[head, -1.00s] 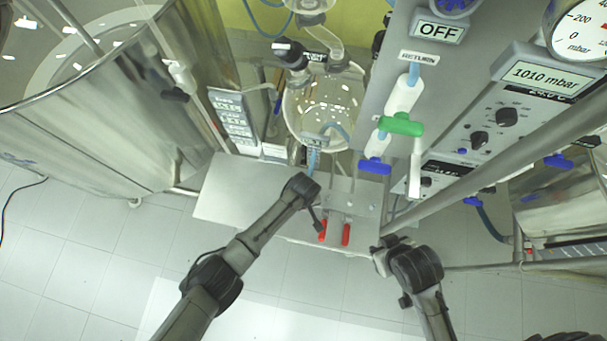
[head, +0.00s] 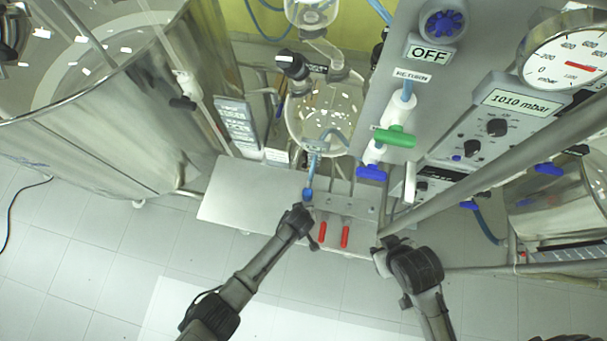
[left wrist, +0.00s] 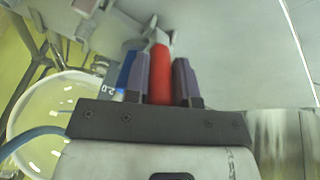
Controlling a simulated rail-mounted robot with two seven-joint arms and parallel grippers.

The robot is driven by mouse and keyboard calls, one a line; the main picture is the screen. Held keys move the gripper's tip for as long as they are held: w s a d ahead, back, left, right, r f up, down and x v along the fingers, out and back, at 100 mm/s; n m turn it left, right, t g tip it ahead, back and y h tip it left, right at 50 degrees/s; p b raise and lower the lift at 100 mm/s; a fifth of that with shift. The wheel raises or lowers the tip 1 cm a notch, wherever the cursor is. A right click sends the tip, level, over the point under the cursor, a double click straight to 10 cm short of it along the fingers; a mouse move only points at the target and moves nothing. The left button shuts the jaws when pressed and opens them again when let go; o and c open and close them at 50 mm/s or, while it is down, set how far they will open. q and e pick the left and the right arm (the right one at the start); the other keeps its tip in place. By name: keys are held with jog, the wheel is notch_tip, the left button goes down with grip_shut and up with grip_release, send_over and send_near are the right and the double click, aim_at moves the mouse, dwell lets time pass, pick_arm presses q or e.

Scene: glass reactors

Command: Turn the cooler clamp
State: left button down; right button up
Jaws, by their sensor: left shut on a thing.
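Two red handles stand at the front of a metal plate in the head view, a left one (head: 322,233) and a right one (head: 344,237). My left gripper (head: 316,236) is beside the left handle there, its fingers partly hidden. In the left wrist view my left gripper (left wrist: 160,82) has its two fingers on either side of a red handle (left wrist: 160,70), shut on it. A blue piece (left wrist: 127,70) lies along the left finger. Which part is the cooler clamp is not labelled. My right gripper (head: 382,258) hangs right of the handles; its fingers are unclear.
The metal plate (head: 240,195) is bare on its left. A blue fitting (head: 308,193) with a tube stands behind my left gripper. A green valve handle (head: 395,138), a blue one (head: 371,173) and a slanted rail (head: 480,178) are to the right. Large steel vessels flank both sides.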

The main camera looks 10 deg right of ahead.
pick_arm(q)
jog(key=shift+s+a+f+t+h+b, duration=0.25)
jog(key=shift+s+t, duration=0.15)
jog(key=shift+t, duration=0.2)
jog(key=shift+s+a+f+t+h+b, duration=0.1)
jog(key=shift+s+f+t+h+b, duration=0.2)
jog(key=shift+t, duration=0.3)
jog(key=shift+r, duration=0.1)
jog(key=c, duration=0.9)
grip_release()
jog(key=shift+c, duration=0.2)
jog(key=shift+s, duration=0.1)
jog(key=p+v, duration=0.1)
jog(key=v, duration=1.2)
jog(key=shift+s+a+r, duration=0.15)
jog(key=shift+s+r, duration=0.1)
jog(key=shift+s, duration=0.1)
